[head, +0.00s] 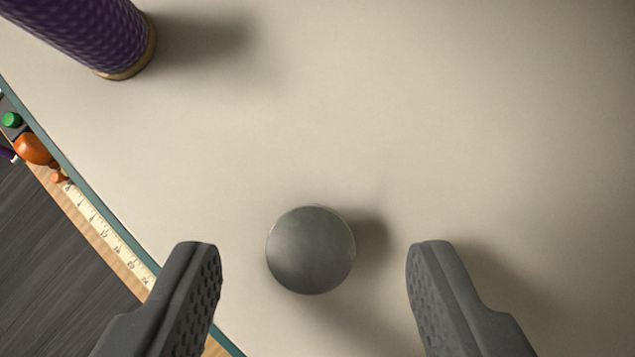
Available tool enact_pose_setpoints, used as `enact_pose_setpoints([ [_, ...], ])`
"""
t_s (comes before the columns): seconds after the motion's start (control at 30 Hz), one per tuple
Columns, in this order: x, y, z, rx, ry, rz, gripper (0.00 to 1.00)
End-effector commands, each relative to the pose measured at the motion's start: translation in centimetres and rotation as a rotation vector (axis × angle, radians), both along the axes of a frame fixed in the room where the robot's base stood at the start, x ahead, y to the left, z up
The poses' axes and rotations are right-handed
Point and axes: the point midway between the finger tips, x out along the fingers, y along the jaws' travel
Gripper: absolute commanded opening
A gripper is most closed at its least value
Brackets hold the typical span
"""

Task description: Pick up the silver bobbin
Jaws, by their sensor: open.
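The silver bobbin (310,250) shows as a round, dull grey metal disc, seen from above, on the pale cream surface (450,120). My gripper (313,250) is open, with one dark grey finger to the left of the bobbin and one to the right. The bobbin lies between the fingertips in the picture, nearer the left one. A gap shows on both sides, so neither finger appears to touch it. How high the fingers are above the surface is hard to tell.
A purple thread spool (85,30) stands at the upper left. A measuring tape (105,232) runs along the surface's left edge. Beyond it are an orange item (32,149), a green item (11,119) and dark wooden floor (45,265). The surface to the upper right is clear.

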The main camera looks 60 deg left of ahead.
Motion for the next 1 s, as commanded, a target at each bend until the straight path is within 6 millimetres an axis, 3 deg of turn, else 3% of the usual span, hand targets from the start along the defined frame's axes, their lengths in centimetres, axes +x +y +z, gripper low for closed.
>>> enact_pose_setpoints([
  [0.17, 0.5, 0.8, -1.4, 0.0, -0.003, -0.002, 0.51],
  [0.37, 0.6, 0.8, -1.5, 0.0, -0.003, -0.002, 0.51],
  [0.53, 0.6, 0.8, -1.5, 0.0, -0.002, -0.002, 0.03],
  [1.0, 0.6, 0.8, -1.3, 0.001, -0.003, -0.002, 0.03],
])
